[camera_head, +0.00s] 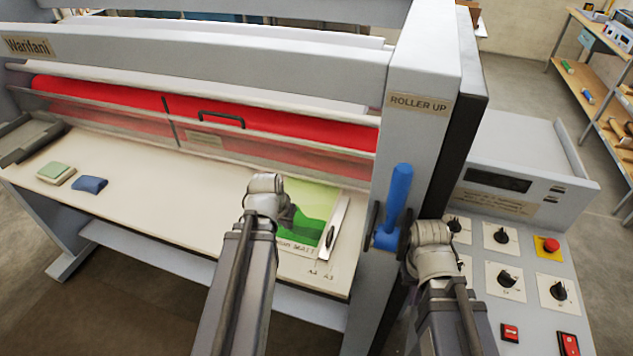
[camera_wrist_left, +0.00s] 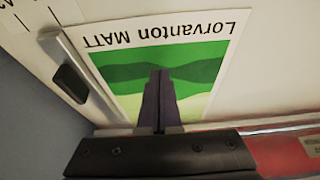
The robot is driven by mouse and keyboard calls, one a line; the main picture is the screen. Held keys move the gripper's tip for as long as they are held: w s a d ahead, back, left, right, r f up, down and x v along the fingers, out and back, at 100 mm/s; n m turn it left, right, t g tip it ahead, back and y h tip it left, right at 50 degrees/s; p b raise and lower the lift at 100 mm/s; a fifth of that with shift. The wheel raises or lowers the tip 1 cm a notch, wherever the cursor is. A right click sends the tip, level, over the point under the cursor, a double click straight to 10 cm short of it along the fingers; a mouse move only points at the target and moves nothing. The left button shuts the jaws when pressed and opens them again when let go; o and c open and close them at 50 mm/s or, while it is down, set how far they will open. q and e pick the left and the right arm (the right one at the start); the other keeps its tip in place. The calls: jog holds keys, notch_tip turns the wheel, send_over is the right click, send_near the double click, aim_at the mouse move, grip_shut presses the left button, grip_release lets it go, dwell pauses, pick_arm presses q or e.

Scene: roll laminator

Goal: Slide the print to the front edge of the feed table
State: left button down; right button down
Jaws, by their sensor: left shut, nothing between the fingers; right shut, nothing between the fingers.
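The print (camera_head: 318,203), a green landscape sheet with a white border, lies flat on the cream feed table (camera_head: 180,215) near its right end. Its "Lorvanton MATT" edge faces the table's front, with a bare strip of table between. My left gripper (camera_head: 287,218) is shut and empty over the print and hides part of it. In the left wrist view its closed fingers (camera_wrist_left: 161,78) point across the green picture (camera_wrist_left: 205,60); whether they touch the paper I cannot tell. My right gripper (camera_head: 408,240) is shut and empty by the blue lever, its fingers mostly hidden.
A metal side guide (camera_head: 334,228) with a black knob (camera_wrist_left: 70,82) runs along the print's right side. The blue lever (camera_head: 397,200) stands on the right post. The table's middle is clear.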

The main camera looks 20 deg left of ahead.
pick_arm(q)
jog(key=shift+r, duration=0.15)
notch_tip(320, 180, up, 5)
jog(key=p, duration=0.5)
jog(key=w, duration=0.7)
jog(key=shift+w+a, duration=0.2)
jog(key=shift+w, duration=0.2)
jog(key=shift+s+f+b, duration=0.2)
jog(key=shift+f+b, duration=0.3)
jog(key=shift+f, duration=0.1)
notch_tip(320, 180, down, 4)
jog(key=b, duration=0.4)
jog(key=shift+f, duration=0.25)
jog(key=shift+f+b, duration=0.35)
jog(key=shift+b, duration=0.2)
